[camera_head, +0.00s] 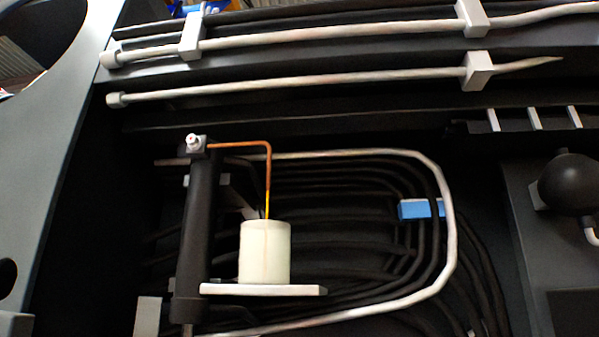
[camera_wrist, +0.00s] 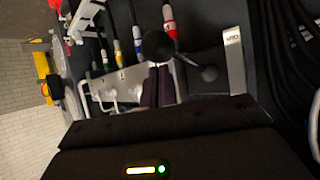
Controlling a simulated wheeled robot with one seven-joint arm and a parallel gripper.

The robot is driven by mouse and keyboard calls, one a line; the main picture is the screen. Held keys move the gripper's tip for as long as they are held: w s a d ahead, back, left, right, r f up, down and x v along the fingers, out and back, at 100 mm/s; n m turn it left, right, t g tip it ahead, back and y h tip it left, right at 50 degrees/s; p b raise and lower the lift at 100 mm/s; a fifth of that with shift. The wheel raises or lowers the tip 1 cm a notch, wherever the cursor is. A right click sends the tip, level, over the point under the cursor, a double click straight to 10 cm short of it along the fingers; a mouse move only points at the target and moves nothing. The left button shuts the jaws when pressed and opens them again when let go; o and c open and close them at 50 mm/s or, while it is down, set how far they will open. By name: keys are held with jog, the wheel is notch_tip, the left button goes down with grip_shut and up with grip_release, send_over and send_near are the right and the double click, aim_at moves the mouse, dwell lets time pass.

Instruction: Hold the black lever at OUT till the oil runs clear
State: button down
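In the wrist view a black lever with a round ball knob (camera_wrist: 158,46) stands before a row of coloured hose ends. My gripper (camera_wrist: 158,68) has two dark fingers close together, their tips at the knob; they look shut on it. A pale plate (camera_wrist: 234,55) at the right carries small lettering that I cannot read surely. In the head view a copper pipe (camera_head: 268,165) bends down from a black cylinder (camera_head: 197,230). A thin amber-yellow oil stream (camera_head: 267,205) runs from it into a whitish cup (camera_head: 264,252).
The cup stands on a pale shelf (camera_head: 300,290). Black hoses and a bent pale pipe (camera_head: 447,230) surround it, with a blue clamp (camera_head: 415,209) at the right. Couplings with red (camera_wrist: 169,27), green, blue and yellow bands stand close behind the lever.

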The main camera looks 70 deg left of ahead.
notch_tip(320, 180, up, 8)
jog(key=p, duration=0.7)
jog(key=shift+f+p, duration=0.25)
jog(key=shift+p, duration=0.15)
jog(key=v, duration=0.8)
jog(key=d+f+m+g+h, duration=0.1)
jog(key=d+f+h, duration=0.1)
jog(key=d+f, duration=0.45)
jog(key=d+f+m+h, duration=0.1)
jog(key=d+f+m, duration=0.15)
jog(key=f, duration=0.65)
jog(key=d+f+g+h, duration=0.1)
jog(key=d+f+h, duration=0.1)
jog(key=d+f, duration=0.45)
jog(key=s+d+f+m, duration=0.1)
jog(key=s+d+f, duration=0.1)
jog(key=f, duration=0.5)
jog(key=s+d+f+m+g+h, duration=0.1)
jog(key=s+d+f, duration=0.1)
jog(key=f, duration=0.6)
jog(key=s+d+f+m+g, duration=0.1)
jog(key=s+d+f, duration=0.1)
jog(key=s+f, duration=0.2)
notch_tip(320, 180, down, 4)
jog(key=shift+s+d+r+h+p, duration=0.1)
jog(key=shift+s+d+h+p, duration=0.05)
jog(key=shift+d+h+p, duration=0.2)
